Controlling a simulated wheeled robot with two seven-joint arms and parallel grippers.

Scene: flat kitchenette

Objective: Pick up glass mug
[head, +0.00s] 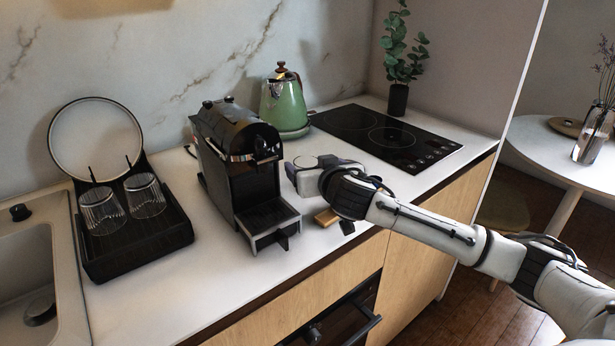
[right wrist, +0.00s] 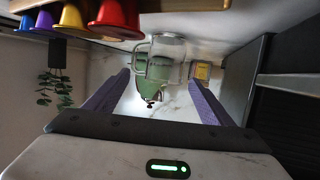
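A clear glass mug (right wrist: 166,47) with a handle shows in the right wrist view, where the picture is upside down. It stands on the counter beyond my right gripper (right wrist: 159,78), in the gap between the two purple fingers. The fingers are spread apart and do not appear to grip it. In the head view my right gripper (head: 303,174) is just right of the coffee machine, low over the counter. My left gripper is not in view.
The black coffee machine (head: 240,165) stands close beside my right gripper. A green kettle (head: 284,104) and black hob (head: 385,136) are behind. Colourful capsules (right wrist: 117,18) are close by in the wrist view. A dark rack (head: 137,247) with two glasses stands left, near the sink (head: 35,275).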

